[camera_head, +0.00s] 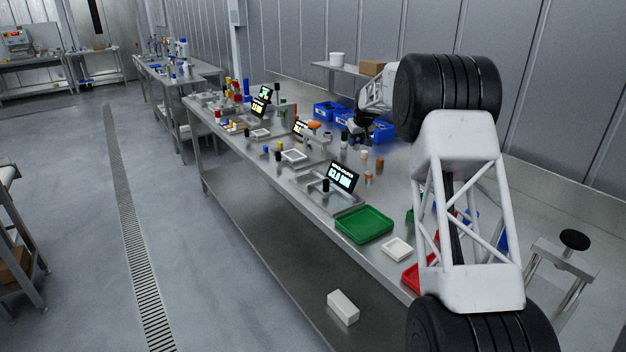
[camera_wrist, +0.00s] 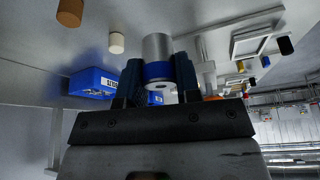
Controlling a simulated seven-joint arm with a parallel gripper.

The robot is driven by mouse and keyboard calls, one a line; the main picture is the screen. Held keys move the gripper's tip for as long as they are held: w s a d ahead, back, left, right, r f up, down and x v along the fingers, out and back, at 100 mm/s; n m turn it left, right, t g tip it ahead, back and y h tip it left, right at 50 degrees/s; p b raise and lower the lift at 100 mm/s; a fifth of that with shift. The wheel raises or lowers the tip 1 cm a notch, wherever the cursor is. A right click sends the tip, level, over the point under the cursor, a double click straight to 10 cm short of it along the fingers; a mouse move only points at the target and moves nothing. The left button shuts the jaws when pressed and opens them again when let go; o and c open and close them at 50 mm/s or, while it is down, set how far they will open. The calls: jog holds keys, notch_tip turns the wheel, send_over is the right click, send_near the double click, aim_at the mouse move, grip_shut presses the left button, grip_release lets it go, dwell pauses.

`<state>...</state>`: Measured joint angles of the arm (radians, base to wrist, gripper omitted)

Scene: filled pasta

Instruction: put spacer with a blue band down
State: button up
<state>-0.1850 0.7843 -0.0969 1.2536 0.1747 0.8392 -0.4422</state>
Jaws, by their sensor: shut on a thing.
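The spacer with a blue band (camera_wrist: 157,47) is a short silver cylinder with a blue ring near its lower end in the wrist view. My gripper (camera_wrist: 159,78) is shut on it, with one dark finger on each side. In the head view my gripper (camera_head: 362,126) is over the far side of the steel table, near the blue bins. The spacer cannot be made out there. I cannot tell how far it is above the table.
Blue bins (camera_head: 328,111) stand close to my gripper; one blue bin (camera_wrist: 92,82) shows left of it in the wrist view. Several small cylinders stand around. A green tray (camera_head: 364,224), a white tray (camera_head: 397,250) and lit displays (camera_head: 343,176) occupy the nearer table.

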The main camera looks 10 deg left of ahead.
jog(key=s+d+r+m+h, duration=0.1)
jog(key=s+d+r+m, duration=0.15)
jog(key=s+d, duration=0.8)
jog(key=s+d+r+m+h, duration=0.1)
jog(key=s+d+m, duration=0.2)
jog(key=s+d, duration=0.75)
jog(key=s+a+f+n, duration=0.2)
jog(key=a, duration=0.8)
jog(key=s+a+f+n+y, duration=0.1)
jog(key=s+a+f+n, duration=0.1)
jog(key=a, duration=0.9)
jog(key=s+a+f+n+y, duration=0.1)
jog(key=s+a+f+n, duration=0.1)
jog(key=a, duration=0.8)
jog(key=shift+s+a+f, duration=0.25)
jog(key=shift+s+f, duration=0.05)
jog(key=shift+f, duration=0.6)
send_over(307, 180)
jog(key=s+d, duration=0.1)
jog(key=s, duration=0.1)
jog(key=shift+x, duration=0.75)
jog(key=shift+d, duration=0.2)
jog(key=shift+f, duration=1.8)
